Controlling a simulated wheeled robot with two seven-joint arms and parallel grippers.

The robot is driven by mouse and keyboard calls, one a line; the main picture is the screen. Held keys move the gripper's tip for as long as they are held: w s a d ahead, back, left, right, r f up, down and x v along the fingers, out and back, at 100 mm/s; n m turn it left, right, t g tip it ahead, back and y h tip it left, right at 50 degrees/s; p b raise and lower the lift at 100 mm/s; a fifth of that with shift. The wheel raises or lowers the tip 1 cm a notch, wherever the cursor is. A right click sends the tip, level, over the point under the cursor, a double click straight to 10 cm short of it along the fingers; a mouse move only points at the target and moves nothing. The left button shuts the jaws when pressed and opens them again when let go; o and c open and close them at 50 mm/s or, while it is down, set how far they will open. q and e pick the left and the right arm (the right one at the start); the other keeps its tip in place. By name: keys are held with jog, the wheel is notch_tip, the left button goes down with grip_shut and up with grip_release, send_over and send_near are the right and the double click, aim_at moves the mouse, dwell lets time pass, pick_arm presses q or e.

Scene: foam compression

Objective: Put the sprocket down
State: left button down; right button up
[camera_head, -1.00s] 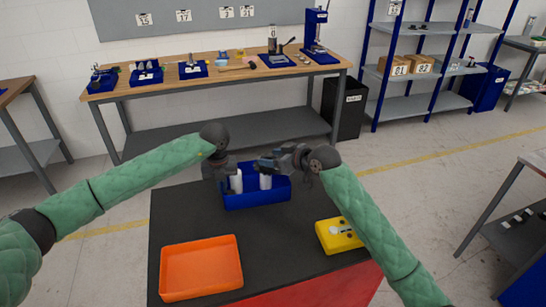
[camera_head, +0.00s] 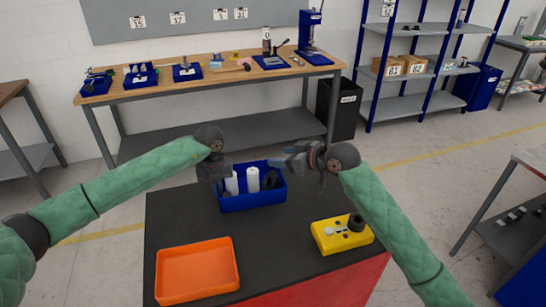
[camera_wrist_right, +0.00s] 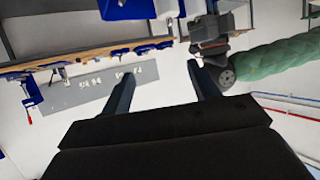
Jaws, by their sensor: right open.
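My right gripper (camera_head: 292,160) is open, above the right side of the blue bin (camera_head: 255,203). In the right wrist view its two fingers (camera_wrist_right: 163,92) are spread with nothing between them. My left gripper (camera_head: 213,180) is at the bin's left end; its fingertips are too dark and small to read. Two white cylinders (camera_head: 253,179) stand in the bin, with a dark piece (camera_head: 273,179) to their right. A dark round piece (camera_head: 356,222) sits on the yellow block (camera_head: 330,240). I cannot tell which dark piece, if either, is the sprocket.
An orange tray (camera_head: 198,268), seemingly empty, lies at the front left of the black table (camera_head: 270,245). The table between tray, bin and yellow block is clear. A wooden workbench (camera_head: 225,80) with several blue fixtures stands behind.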

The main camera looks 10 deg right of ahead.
jog(key=shift+v, duration=2.65)
pick_arm(q)
jog(key=c, duration=1.6)
grip_release()
jog(key=shift+o, duration=0.2)
jog(key=shift+r, duration=0.1)
